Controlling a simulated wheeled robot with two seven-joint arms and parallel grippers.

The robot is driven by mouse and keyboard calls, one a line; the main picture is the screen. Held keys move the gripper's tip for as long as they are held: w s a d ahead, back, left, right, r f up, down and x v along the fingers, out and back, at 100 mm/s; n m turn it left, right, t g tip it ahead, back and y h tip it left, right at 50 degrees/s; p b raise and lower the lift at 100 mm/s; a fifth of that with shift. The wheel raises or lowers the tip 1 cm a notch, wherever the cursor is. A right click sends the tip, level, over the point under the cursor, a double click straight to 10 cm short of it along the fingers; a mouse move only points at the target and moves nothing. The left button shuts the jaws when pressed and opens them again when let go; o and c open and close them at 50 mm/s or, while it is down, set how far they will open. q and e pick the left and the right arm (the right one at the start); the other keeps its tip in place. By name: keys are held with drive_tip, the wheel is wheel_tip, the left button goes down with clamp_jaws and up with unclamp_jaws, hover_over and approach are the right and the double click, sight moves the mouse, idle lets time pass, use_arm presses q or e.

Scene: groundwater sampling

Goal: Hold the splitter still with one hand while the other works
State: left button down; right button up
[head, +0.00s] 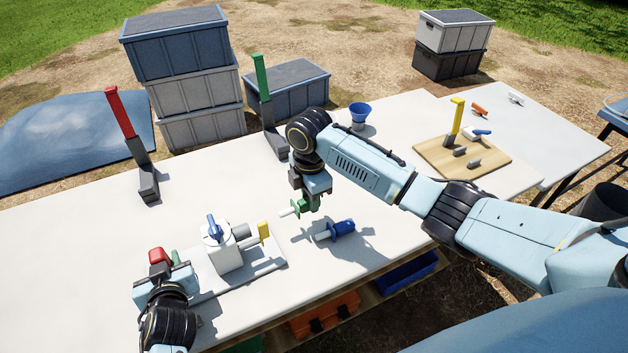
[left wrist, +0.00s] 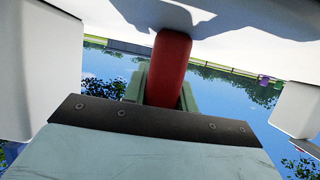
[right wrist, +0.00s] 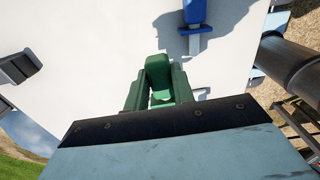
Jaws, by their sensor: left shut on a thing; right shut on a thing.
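The splitter (head: 222,252) is a white block with a blue lever (head: 213,229) on top, standing on a pale base plate (head: 262,271). A yellow-handled fitting (head: 263,232) is on its right side. My left gripper (head: 160,272) is at the splitter's left side, shut on a red handle (head: 158,256). The red handle fills the middle of the left wrist view (left wrist: 172,70). My right gripper (head: 311,194) is shut on a green fitting (head: 303,206), above the table right of the splitter; its green body also shows in the right wrist view (right wrist: 158,75). Whether the red handle joins the splitter is hidden.
A blue fitting (head: 340,228) lies on the table just right of the green one. Red (head: 121,113) and green (head: 261,77) posts stand on dark bases behind. A blue funnel (head: 360,111) and a wooden board (head: 435,154) with a yellow post are farther right. The table's front left is clear.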

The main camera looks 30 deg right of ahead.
sight(287, 211)
drive_tip(key=shift+s+a, duration=0.1)
drive_tip(key=shift+s, duration=0.1)
drive_tip(key=shift+a, duration=2.95)
drive_tip(key=shift+s+a, duration=0.15)
drive_tip(key=shift+a, duration=2.1)
drive_tip(key=o, duration=1)
drive_tip(key=shift+c, duration=0.2)
wheel_tip(287, 211, up, 12)
